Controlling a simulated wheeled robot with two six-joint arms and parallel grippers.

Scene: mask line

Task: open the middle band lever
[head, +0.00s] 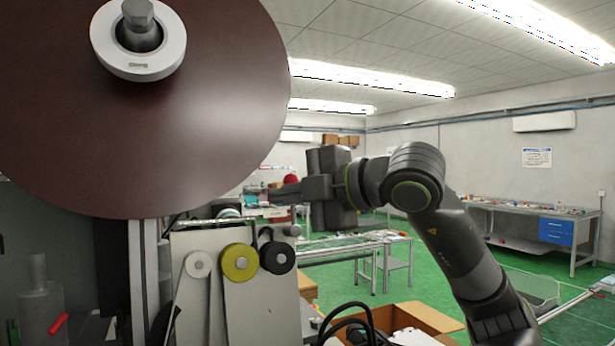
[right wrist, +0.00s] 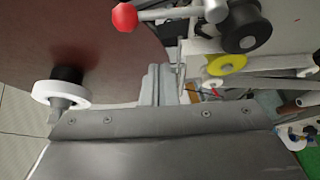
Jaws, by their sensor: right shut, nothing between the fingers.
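A lever with a red ball knob (right wrist: 124,17) and a metal rod shows at the top of the right wrist view, beside a black roller (right wrist: 246,26). In the head view the red knob (head: 291,178) shows just above my right gripper (head: 274,194). The rod is mostly hidden there. My right gripper is shut and empty, its fingers pointing left, close to the lever above the rollers. I cannot tell whether it touches the lever. My left gripper is not in view.
A large brown reel (head: 150,120) fills the upper left. Yellow (head: 239,262) and black (head: 277,257) rollers sit on the machine panel below it. A red-handled part (head: 59,325) is at lower left. An open cardboard box (head: 420,318) stands low, right of the machine.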

